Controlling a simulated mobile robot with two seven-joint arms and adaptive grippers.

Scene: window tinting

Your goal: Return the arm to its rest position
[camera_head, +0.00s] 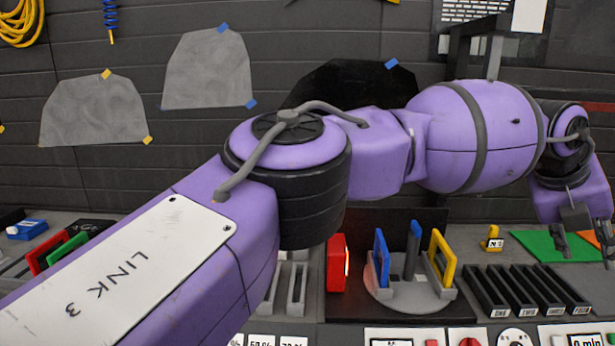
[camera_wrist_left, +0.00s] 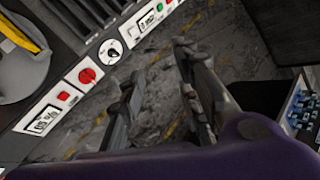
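My left arm, purple with a white "LINK 3" plate, reaches across the head view from lower left to upper right. My left gripper (camera_head: 583,238) hangs at the right edge of that view, pointing down, partly cut off by the frame. In the left wrist view my left gripper (camera_wrist_left: 157,68) has its two dark fingers apart with nothing between them; the grey, stained floor shows behind them. My right gripper is in neither view.
A bench holds a round grey stand (camera_head: 410,297) with coloured frames, a red block (camera_head: 337,263), black slots (camera_head: 525,290) and a green sheet (camera_head: 540,245). A control panel (camera_wrist_left: 88,75) lines the bench front. Tinted film pieces (camera_head: 95,110) are taped to the wall.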

